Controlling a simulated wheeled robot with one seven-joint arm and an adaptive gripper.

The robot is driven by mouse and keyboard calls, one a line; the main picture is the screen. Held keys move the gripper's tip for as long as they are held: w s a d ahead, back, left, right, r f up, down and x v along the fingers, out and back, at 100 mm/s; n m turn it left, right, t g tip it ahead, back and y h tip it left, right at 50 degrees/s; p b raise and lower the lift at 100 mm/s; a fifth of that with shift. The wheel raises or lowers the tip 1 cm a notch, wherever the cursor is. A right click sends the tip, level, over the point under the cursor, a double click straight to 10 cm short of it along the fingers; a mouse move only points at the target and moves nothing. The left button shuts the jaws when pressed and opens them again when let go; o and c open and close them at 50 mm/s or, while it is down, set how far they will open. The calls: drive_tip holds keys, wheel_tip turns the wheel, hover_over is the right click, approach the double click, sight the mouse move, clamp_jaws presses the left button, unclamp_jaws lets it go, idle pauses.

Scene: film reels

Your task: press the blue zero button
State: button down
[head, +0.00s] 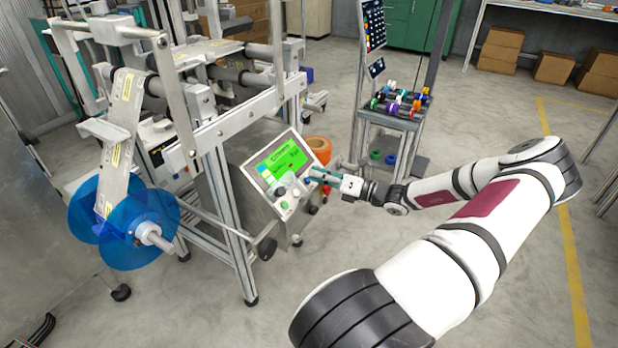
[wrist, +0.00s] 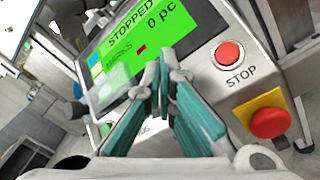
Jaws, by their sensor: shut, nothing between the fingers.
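The control panel (head: 262,200) stands on the machine's front, with a green screen (head: 282,160) that reads STOPPED and 0 pc in the wrist view (wrist: 150,30). I cannot make out the blue zero button in either view; my fingers cover part of the button area. My gripper (head: 314,175) is shut and empty, its teal fingers at the panel's right side. In the wrist view its fingertips (wrist: 164,72) meet in front of the screen's lower edge. I cannot tell whether they touch the panel.
A red STOP button (wrist: 228,55) and a red emergency knob (wrist: 269,123) on a yellow plate sit right of my fingers. Blue film reel discs (head: 125,225) hang at the machine's left. A rack of coloured spools (head: 398,105) stands behind my arm.

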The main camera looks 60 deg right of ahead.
drive_tip(key=shift+s+r, duration=0.15)
drive_tip(key=s+r+p, duration=0.4)
drive_tip(key=p, duration=0.1)
drive_tip(key=shift+d+r, duration=0.1)
drive_tip(key=shift+d, duration=0.1)
idle(0.5)
idle(0.6)
